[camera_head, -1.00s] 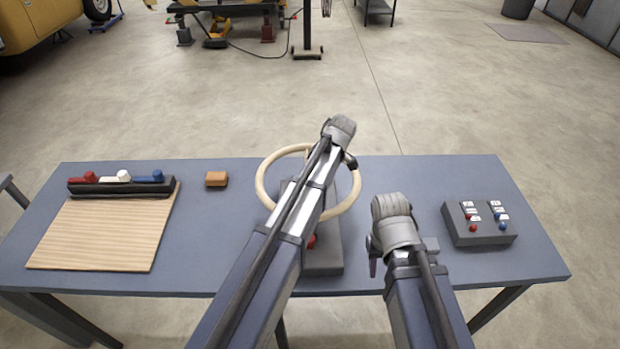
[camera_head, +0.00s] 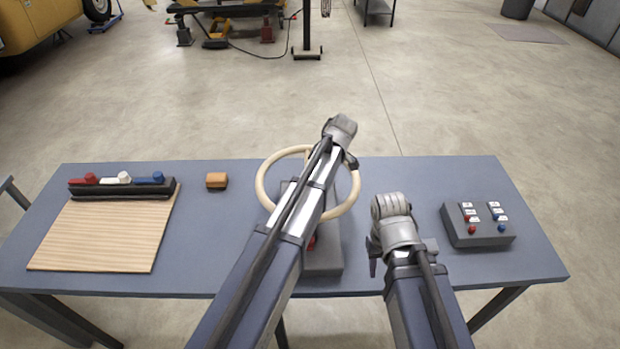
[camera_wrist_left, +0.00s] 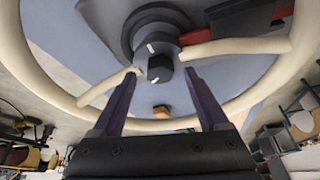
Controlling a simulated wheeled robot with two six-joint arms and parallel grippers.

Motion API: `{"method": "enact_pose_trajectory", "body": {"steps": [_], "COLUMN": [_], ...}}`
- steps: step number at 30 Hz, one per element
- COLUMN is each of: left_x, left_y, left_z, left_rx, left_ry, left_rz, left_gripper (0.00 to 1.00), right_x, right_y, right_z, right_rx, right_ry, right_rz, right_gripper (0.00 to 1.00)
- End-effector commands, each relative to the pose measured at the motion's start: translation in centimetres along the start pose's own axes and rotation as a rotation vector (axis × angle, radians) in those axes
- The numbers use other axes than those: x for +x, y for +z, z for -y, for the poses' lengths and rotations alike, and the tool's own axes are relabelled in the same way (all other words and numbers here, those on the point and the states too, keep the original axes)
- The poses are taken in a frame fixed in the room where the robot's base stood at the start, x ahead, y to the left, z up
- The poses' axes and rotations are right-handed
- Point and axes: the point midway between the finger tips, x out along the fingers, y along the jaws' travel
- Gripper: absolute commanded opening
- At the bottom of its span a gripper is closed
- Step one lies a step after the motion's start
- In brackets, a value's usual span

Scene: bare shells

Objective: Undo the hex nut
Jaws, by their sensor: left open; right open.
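The dark hex nut (camera_wrist_left: 160,69), with a white mark, sits at the hub of a cream steering wheel (camera_head: 262,186). In the left wrist view the wheel's rim (camera_wrist_left: 22,45) circles the hub, and spokes run to both sides. My left gripper (camera_wrist_left: 161,76) is open, its fingertips on either side of the nut in the picture, with a gap at each side. I cannot tell how far beyond the tips the nut lies. In the head view my left arm hides the hub and nut. My right gripper (camera_head: 374,267) is open and empty, right of the wheel.
The wheel stands on a grey base (camera_head: 325,258) on the blue table (camera_head: 210,235). A switch box (camera_head: 480,238) is at right. An orange block (camera_head: 217,180), a wooden board (camera_head: 100,235) and a dark rack (camera_head: 120,190) with coloured pieces are at left.

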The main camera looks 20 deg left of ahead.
Motion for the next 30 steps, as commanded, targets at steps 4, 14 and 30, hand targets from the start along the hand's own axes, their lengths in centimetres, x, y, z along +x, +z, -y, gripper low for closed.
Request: {"method": "enact_pose_trajectory", "body": {"steps": [4, 14, 30], "left_x": [-2.1, -6.4, -6.8], "left_y": [-0.2, -0.2, -0.1], "left_z": [0.0, 0.0, 0.2], "left_rx": [0.001, 0.001, 0.037], "left_ry": [0.000, 0.000, 0.007], "left_rz": [0.000, 0.001, 0.011], "left_gripper": [0.77, 0.77, 0.77], "right_x": [-2.0, -6.0, -6.4], "right_y": [0.1, 0.3, 0.4], "right_z": [-0.2, -0.6, -0.6], "right_rx": [-0.001, -0.001, -0.001], "right_ry": [0.000, 0.000, 0.000], "right_rz": [0.000, 0.000, 0.000], "right_gripper": [0.42, 0.42, 0.42]}}
